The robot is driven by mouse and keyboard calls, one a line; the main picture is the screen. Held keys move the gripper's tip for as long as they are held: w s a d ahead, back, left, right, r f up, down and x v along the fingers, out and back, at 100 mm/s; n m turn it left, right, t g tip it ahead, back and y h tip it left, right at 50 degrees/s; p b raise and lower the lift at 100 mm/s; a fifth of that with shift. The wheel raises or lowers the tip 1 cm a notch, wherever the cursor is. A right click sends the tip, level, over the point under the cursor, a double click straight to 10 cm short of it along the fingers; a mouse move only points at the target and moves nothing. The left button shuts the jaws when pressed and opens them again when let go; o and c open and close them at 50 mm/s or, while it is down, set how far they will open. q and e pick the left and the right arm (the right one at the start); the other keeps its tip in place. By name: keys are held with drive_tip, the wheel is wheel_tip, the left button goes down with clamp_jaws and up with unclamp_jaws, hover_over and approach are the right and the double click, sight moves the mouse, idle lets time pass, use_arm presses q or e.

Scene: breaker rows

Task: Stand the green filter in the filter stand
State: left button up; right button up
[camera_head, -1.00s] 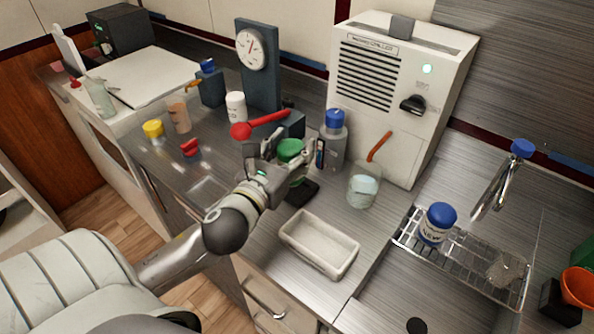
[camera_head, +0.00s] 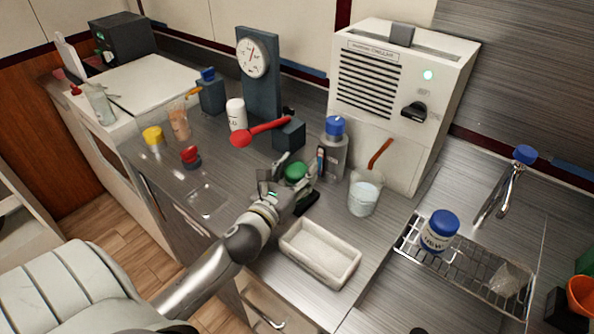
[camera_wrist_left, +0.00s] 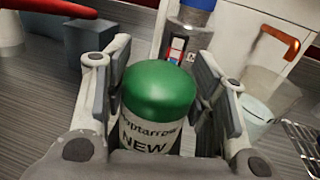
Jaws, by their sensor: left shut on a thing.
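The green filter has a domed green cap (camera_head: 296,171) and a white label reading "NEW"; it also shows upright in the left wrist view (camera_wrist_left: 158,92). My left gripper (camera_head: 289,180) is shut on it, with a finger on each side of it. The hand hides its lower part, so I cannot tell whether its base touches anything. A black flat piece (camera_head: 309,203) lies on the counter just in front of the hand; I cannot tell whether it belongs to the filter stand. I cannot make out the stand for certain. My right gripper is not in view.
A grey bottle with a blue cap (camera_head: 333,150) and a beaker (camera_head: 364,193) stand close to the right of the hand. A white tray (camera_head: 345,272) lies in front. A red spoon-shaped thing (camera_head: 262,131) rests behind. A blue-capped jar (camera_head: 439,231) stands on a wire rack.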

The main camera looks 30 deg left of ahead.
use_arm(q)
drive_tip(key=shift+f, duration=0.1)
drive_tip(key=o, duration=1.3)
drive_tip(key=shift+c, duration=0.2)
drive_tip(key=shift+r, duration=0.25)
drive_tip(key=shift+s+f, duration=0.25)
drive_tip(key=shift+s, duration=0.1)
drive_tip(key=s, duration=0.3)
drive_tip(key=s+b, duration=0.1)
drive_tip(key=s, duration=0.2)
drive_tip(key=s+d+b, duration=0.1)
drive_tip(key=s, duration=0.3)
drive_tip(key=shift+d, duration=0.1)
drive_tip(key=shift+s+d+r+b, duration=0.15)
drive_tip(key=shift+s+b, duration=0.15)
drive_tip(key=shift+s, duration=0.35)
